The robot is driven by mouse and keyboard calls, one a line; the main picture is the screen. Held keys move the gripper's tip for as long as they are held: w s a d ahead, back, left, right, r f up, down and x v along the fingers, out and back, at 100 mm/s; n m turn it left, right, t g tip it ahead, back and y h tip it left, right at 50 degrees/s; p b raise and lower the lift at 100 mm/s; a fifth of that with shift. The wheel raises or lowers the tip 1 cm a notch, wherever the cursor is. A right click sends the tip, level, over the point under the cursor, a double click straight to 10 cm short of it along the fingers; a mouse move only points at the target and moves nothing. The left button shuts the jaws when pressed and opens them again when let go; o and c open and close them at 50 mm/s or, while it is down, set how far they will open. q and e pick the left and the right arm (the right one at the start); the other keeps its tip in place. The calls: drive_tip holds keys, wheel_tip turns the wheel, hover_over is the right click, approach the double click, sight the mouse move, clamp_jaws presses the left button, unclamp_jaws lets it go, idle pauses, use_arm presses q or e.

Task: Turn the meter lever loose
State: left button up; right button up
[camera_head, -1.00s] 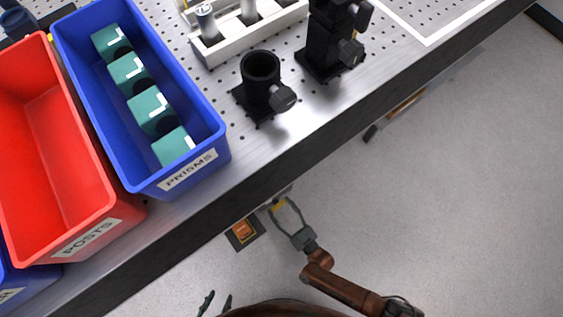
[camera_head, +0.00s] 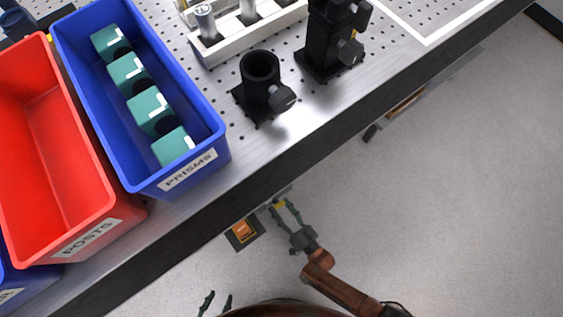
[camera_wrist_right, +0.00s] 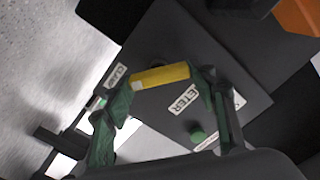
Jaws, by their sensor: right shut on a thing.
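The meter lever is a yellow bar (camera_wrist_right: 162,76) on a dark panel (camera_wrist_right: 205,60) with a partly covered label ending in "ETER" and another label at its left. In the head view, the lever (camera_head: 279,205) shows as a small yellow spot below the bench edge. My right gripper (camera_head: 285,206) reaches up to it. In the wrist view, the right gripper's green fingers (camera_wrist_right: 166,84) are at the two ends of the bar, shut on it. My left gripper (camera_head: 215,301) is at the bottom edge of the head view, its fingers apart and empty.
An orange switch (camera_head: 242,230) on a dark box sits just left of the lever. The bench edge (camera_head: 330,135) runs above. On the bench are a blue prisms bin (camera_head: 205,135), a red posts bin (camera_head: 45,150) and a black post holder (camera_head: 260,75).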

drive_tip(key=shift+w+d+f+m, duration=0.1)
drive_tip(key=shift+m, duration=2.45)
drive_tip(key=shift+d+f+m, duration=0.1)
drive_tip(key=shift+m, duration=2.45)
drive_tip(key=o, duration=1.2)
drive_tip(key=shift+a, duration=0.1)
drive_tip(key=shift+c, duration=0.2)
drive_tip(key=v, duration=1.2)
drive_tip(key=shift+a, duration=0.1)
